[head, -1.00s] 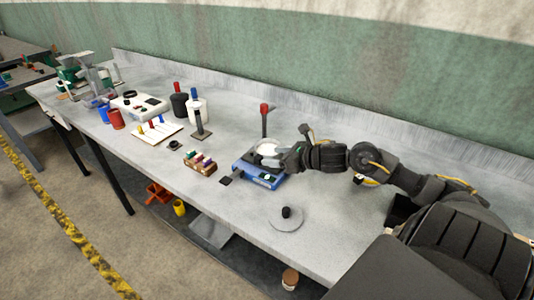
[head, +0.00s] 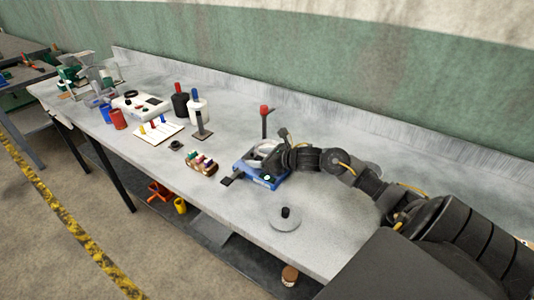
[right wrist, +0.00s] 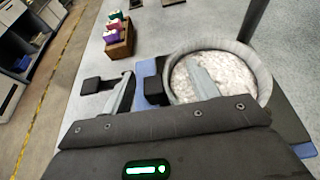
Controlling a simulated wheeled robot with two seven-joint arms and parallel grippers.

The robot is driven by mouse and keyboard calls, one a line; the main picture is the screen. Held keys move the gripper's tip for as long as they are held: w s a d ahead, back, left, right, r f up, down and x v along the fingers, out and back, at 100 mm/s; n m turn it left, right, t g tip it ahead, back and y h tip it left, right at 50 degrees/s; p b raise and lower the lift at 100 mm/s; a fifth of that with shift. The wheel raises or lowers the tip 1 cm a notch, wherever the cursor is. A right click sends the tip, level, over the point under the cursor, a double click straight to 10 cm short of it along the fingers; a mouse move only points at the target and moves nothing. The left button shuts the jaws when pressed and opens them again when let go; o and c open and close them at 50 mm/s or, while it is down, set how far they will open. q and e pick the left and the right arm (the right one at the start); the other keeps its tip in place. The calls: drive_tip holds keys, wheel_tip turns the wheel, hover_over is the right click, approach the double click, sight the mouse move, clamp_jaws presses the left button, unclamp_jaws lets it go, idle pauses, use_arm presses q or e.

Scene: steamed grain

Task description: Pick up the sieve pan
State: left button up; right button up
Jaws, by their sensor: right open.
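The round grey pan (right wrist: 262,73), which I take for the sieve pan, holds pale grains and sits on a blue device (head: 262,182). In the head view the pan (head: 263,148) is partly hidden by my right gripper (head: 268,158). In the right wrist view my right gripper (right wrist: 165,90) is open. One finger reaches over the grains inside the rim and the other is outside the pan's left side. A small black block (right wrist: 155,91) lies between the fingers; I cannot tell whether it belongs to the pan. My left gripper is out of view.
A wooden block with coloured pieces (head: 202,164) stands left of the device. A red-topped post (head: 264,121) stands behind it. A grey disc with a black knob (head: 285,223) lies in front. Bottles (head: 197,110) stand further left. The bench's right part is mostly clear.

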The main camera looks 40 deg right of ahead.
drive_tip(key=shift+c, duration=0.2)
clamp_jaws()
idle(0.4)
